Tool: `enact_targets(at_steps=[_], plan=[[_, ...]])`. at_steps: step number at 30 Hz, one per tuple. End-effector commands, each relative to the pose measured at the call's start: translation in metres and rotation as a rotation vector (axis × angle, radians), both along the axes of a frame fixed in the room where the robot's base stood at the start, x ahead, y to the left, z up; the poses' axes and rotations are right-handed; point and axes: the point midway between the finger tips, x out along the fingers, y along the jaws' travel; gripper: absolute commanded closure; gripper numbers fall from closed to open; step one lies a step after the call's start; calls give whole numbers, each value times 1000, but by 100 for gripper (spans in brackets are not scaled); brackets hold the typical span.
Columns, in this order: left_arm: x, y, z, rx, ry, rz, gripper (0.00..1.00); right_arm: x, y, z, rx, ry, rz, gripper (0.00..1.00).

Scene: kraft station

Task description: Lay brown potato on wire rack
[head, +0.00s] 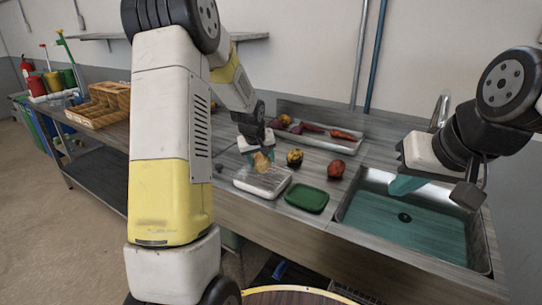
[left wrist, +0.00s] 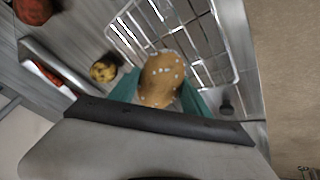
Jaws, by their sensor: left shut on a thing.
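The brown potato (head: 262,162) is held between the teal fingers of my left gripper (head: 257,155). It shows as a tan, pale-spotted oval in the left wrist view (left wrist: 161,80). The wire rack (head: 262,184) lies on the counter under and in front of the potato; its wire grid (left wrist: 199,57) is behind the potato in the left wrist view. I cannot tell whether the potato touches the rack. My right gripper (head: 405,184) hangs over the sink with teal fingers; nothing shows in it, and its opening is unclear.
A green tray (head: 307,198) sits right of the rack. A yellow-dark round item (head: 294,157) and a reddish round item (head: 336,169) stand behind it. A metal tray (head: 345,146) with produce lies at the back. The sink (head: 410,222) is at right.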

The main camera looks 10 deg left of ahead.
Motion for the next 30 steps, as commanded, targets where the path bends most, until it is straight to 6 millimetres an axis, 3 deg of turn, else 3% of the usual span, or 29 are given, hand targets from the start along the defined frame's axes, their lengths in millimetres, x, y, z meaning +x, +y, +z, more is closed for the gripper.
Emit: enact_targets(at_steps=[3, 4, 7, 19, 30], plan=[[0, 0, -3, 0, 1, 0, 90, 0, 0, 0, 0, 0, 0, 100], [0, 0, -3, 0, 1, 0, 41, 0, 0, 0, 0, 0, 0, 100], [0, 0, -3, 0, 0, 0, 23, 0, 0, 0, 0, 0, 0, 100], [-1, 0, 4, 0, -2, 0, 23, 0, 0, 0, 0, 0, 0, 100], [-35, 2, 68, 1, -5, -1, 23, 0, 0, 0, 0, 0, 0, 100]])
